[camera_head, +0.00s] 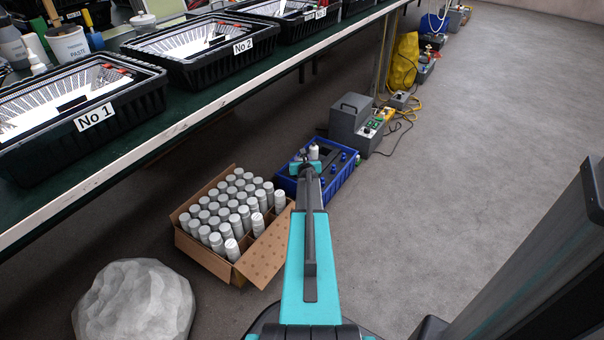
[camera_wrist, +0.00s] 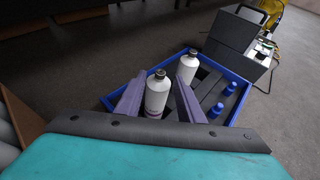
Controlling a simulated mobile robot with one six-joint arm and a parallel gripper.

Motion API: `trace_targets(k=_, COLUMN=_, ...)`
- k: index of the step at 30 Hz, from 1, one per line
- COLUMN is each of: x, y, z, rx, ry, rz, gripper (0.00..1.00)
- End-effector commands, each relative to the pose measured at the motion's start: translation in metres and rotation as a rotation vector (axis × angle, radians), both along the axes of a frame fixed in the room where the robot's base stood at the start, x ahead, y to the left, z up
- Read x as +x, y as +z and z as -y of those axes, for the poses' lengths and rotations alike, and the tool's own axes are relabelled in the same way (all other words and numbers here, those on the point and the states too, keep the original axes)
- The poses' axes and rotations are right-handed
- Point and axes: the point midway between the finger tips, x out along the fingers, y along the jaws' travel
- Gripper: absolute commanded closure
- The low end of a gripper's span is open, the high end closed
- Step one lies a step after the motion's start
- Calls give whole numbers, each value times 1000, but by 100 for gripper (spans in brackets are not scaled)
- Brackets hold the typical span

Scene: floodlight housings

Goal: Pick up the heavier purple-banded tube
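A white tube with a dark cap (camera_wrist: 157,92) stands upright between the fingers of my gripper (camera_wrist: 159,90) in the wrist view. A faint purplish band shows low on it. The fingers lie on either side and look apart from it, though contact at the tips is hard to judge. A second white tube with a dark cap (camera_wrist: 188,66) stands just beyond, to the right; no band shows on it. Both stand in a blue crate (camera_wrist: 239,98). In the head view, one white tube (camera_head: 314,151) shows beyond my arm. Which tube is heavier cannot be seen.
The blue crate (camera_head: 343,180) also holds blue-capped items (camera_wrist: 222,104). An open cardboard box of several white tubes (camera_head: 216,263) stands left of it, a grey case (camera_head: 349,117) beyond it. A bench edge (camera_head: 170,128) runs above left; floor at right is clear.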

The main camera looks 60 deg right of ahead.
Motion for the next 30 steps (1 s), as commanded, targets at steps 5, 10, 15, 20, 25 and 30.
trace_targets(k=5, x=9, y=-6, z=11, rx=-1, ry=1, rz=-1, gripper=65)
trace_targets(k=10, x=11, y=-7, z=14, rx=-1, ry=0, rz=-1, gripper=65)
trace_targets(k=15, x=11, y=-7, z=14, rx=0, ry=0, rz=0, gripper=65)
trace_targets(k=20, x=11, y=-7, z=14, rx=0, ry=-1, rz=0, gripper=65)
trace_targets(k=25, x=11, y=-7, z=14, rx=0, ry=-1, rz=0, gripper=65)
trace_targets(k=30, x=10, y=-7, z=14, rx=0, ry=-1, rz=0, gripper=86)
